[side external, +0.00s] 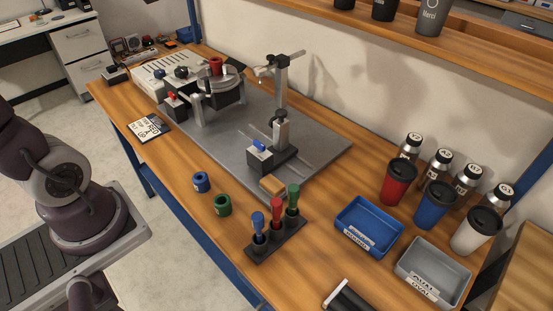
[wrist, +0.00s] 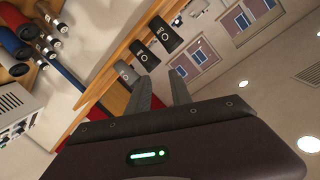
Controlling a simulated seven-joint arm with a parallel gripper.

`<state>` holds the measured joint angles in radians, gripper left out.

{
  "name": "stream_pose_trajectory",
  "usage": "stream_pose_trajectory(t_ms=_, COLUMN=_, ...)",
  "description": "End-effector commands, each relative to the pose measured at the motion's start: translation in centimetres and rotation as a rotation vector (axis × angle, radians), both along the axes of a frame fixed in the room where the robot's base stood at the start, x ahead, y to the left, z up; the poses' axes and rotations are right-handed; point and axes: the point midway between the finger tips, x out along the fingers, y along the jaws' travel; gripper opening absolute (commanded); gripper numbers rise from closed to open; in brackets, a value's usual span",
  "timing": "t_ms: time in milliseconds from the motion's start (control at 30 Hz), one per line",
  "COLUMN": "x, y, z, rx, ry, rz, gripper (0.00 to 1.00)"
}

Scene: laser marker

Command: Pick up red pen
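The red pen (side external: 276,211) stands upright in the middle of a black holder (side external: 270,247) on the wooden bench in the side external view. A blue one (side external: 258,224) stands on its left and a green one (side external: 293,196) on its right. The lower part of the red pen is hidden by the holder. My gripper (wrist: 160,88) shows in the wrist view, with its two fingers apart and nothing between them. It points away from the bench, toward a shelf and the wall. The gripper is outside the side external view, and the pen is outside the wrist view.
A blue tray (side external: 341,229) and a grey tray (side external: 407,278) lie right of the holder, with several cups and bottles behind. Green (side external: 222,205) and blue (side external: 201,182) rings lie to its left. The laser stand (side external: 282,120) rises behind. The bench's front edge is close.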

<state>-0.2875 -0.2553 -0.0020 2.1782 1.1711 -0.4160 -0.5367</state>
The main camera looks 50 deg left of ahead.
Motion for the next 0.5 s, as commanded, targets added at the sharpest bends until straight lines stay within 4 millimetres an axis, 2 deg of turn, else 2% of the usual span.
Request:
stream_pose_trajectory(t_ms=67, x=0.3, y=-2.5, z=-2.0, rx=0.004, ry=0.032, rz=-0.2, gripper=0.26)
stream_pose_trajectory(t_ms=167, x=-1.3, y=-5.3, z=-4.7, rx=-0.026, ry=0.112, rz=-0.444, gripper=0.26)
stream_pose_trajectory(t_ms=300, x=-5.6, y=-7.6, z=-8.1, rx=-0.11, ry=0.275, rz=-0.725, gripper=0.26)
stream_pose_trajectory(t_ms=467, x=-12.0, y=-8.1, z=-10.5, rx=-0.25, ry=0.498, rz=-0.992, gripper=0.26)
stream_pose_trajectory(t_ms=500, x=-13.2, y=-8.0, z=-11.5, rx=-0.284, ry=0.544, rz=-1.034, gripper=0.26)
